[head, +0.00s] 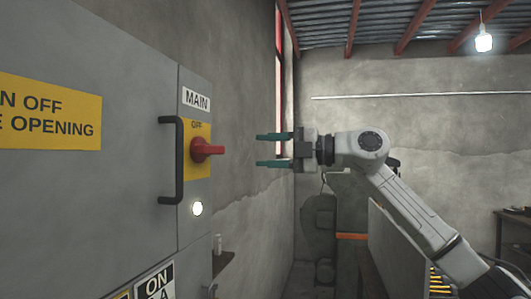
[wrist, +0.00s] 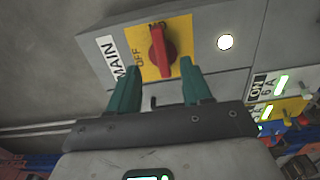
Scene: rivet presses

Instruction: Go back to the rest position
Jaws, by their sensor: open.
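My gripper (head: 272,149) is open and empty in the head view, its two green fingers pointing left toward a grey cabinet (head: 150,75). A clear gap separates the fingertips from the red rotary switch (head: 205,150) on its yellow plate, under the MAIN label. The gripper also shows in the wrist view (wrist: 161,80), with the red switch (wrist: 160,50) beyond and between its fingers. My arm reaches in from the lower right of the head view.
A black door handle (head: 178,160) stands out left of the switch. A lit white lamp (head: 197,208) is below it. A small shelf (head: 222,262) juts out low beside the cabinet. A grey machine (head: 320,235) stands behind, below the gripper. Open space lies around the gripper.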

